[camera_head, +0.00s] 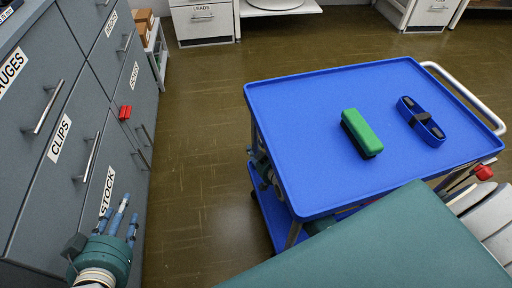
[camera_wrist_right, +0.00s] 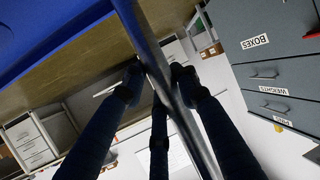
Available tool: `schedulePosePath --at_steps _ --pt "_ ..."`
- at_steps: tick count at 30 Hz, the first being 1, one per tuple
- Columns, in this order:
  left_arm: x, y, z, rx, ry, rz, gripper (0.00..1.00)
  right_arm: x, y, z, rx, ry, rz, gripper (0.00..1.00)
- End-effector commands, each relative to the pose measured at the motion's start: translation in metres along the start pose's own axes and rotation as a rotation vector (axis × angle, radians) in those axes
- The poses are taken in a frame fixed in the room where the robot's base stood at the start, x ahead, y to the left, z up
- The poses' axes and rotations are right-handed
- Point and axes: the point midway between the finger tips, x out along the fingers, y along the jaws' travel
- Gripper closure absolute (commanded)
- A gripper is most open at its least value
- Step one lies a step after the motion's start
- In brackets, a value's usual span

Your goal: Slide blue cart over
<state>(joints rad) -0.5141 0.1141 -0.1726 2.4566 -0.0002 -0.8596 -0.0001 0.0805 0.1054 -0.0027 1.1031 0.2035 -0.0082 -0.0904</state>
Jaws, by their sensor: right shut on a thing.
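The blue cart (camera_head: 315,95) stands at the right in the head view, with a flat tray top, a lower blue shelf (camera_head: 262,205) and a white handle (camera_head: 470,95) at its far right. My right gripper (camera_head: 267,172) is at the cart's left side, under the tray edge and partly hidden by it. In the right wrist view its dark fingers (camera_wrist_right: 158,88) are shut around a grey metal post (camera_wrist_right: 150,50) of the cart, with blue cart surface at upper left. My left gripper (camera_head: 119,214) is low at the left, its fingers apart and empty.
A green-and-black block (camera_head: 361,132) and a blue case with a dark band (camera_head: 421,121) lie on the tray. Grey labelled drawers (camera_head: 75,110) line the left. The brown floor (camera_head: 200,150) between drawers and cart is clear. White cabinets (camera_head: 203,22) stand behind.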

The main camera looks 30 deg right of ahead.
Motion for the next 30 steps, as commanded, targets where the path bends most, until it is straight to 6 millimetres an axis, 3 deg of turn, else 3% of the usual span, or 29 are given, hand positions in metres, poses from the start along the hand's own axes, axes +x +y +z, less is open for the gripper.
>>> schedulePosePath --at_steps 2,3,6,17,30 --pt "0.000 0.000 0.000 0.000 0.000 0.000 0.60 0.000 -0.001 -0.001 0.012 0.001 0.000 1.00" --pt "0.000 0.000 0.000 0.000 0.000 0.000 0.60 0.000 -0.001 -0.001 0.012 0.001 0.000 0.67" --pt "0.000 0.000 0.000 0.000 0.000 0.000 0.60 0.000 -0.001 0.000 0.009 0.001 0.000 0.48" --pt "0.000 -0.001 -0.002 0.000 0.004 -0.001 0.60 -0.003 0.000 0.000 0.003 0.001 0.000 0.48" --pt "0.000 0.000 -0.001 0.000 0.002 0.000 0.60 -0.059 -0.001 0.001 0.004 -0.001 0.000 0.48"
